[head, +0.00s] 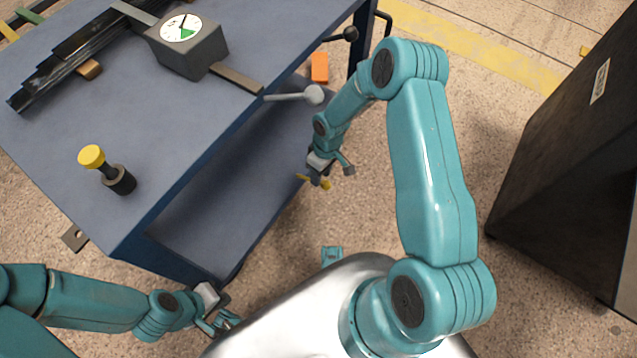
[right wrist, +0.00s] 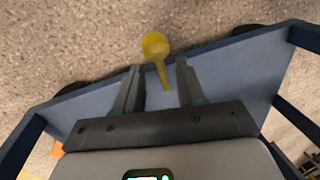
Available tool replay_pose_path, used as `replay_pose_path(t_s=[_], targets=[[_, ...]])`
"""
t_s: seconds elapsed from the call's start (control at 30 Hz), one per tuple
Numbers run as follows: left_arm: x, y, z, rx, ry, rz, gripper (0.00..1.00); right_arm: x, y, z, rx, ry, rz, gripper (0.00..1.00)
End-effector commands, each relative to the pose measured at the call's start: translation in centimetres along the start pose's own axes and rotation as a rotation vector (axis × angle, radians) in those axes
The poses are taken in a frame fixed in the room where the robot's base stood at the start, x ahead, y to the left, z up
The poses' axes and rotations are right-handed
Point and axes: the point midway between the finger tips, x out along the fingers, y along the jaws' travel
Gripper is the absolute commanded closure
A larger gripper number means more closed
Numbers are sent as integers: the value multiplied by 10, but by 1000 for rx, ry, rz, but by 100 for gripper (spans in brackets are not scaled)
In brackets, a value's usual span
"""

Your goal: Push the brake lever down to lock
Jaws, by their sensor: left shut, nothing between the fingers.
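The brake lever appears to be the yellow lever with a round end (right wrist: 156,52), low at the edge of the blue cart (right wrist: 235,75). In the head view a bit of yellow (head: 325,184) shows just below my right gripper (head: 318,180), which is beside the cart's long side. In the right wrist view my right gripper (right wrist: 158,66) is open, with the lever's narrow part between its fingertips in the picture; I cannot tell whether they touch. My left gripper (head: 225,321) is shut and empty, near the cart's front corner.
On the cart top are a dial box (head: 190,52), black leaf springs (head: 75,55) and a yellow-topped black post (head: 118,180). A grey ball-ended rod (head: 313,95) sticks out near my right arm. A dark cabinet (head: 565,150) stands at the right. Speckled floor between is open.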

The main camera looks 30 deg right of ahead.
Motion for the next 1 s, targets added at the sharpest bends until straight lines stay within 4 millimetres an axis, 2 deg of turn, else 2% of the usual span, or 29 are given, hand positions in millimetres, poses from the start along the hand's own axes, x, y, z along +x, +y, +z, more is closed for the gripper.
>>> replay_pose_path(t_s=[0.03,0.23,0.4,0.63,0.67,0.7,0.77,1.0], targets=[[6,-2,0,0,0,0,100,15,0,0,1,-3,-2,61],[14,-5,0,0,0,0,100,42,2,-2,0,-1,0,61],[15,-6,-1,-1,1,0,100,49,3,-4,1,0,1,61],[15,-6,-1,-1,1,0,100,49,3,-4,1,0,1,61],[15,-6,-1,-1,1,0,100,49,3,-4,1,0,1,67],[15,-6,-1,-1,1,0,100,49,3,-4,1,0,1,80],[15,-6,-1,-1,1,0,100,49,3,-4,1,0,0,100],[15,-6,-1,-1,1,0,100,49,2,-2,1,-4,-1,100]])
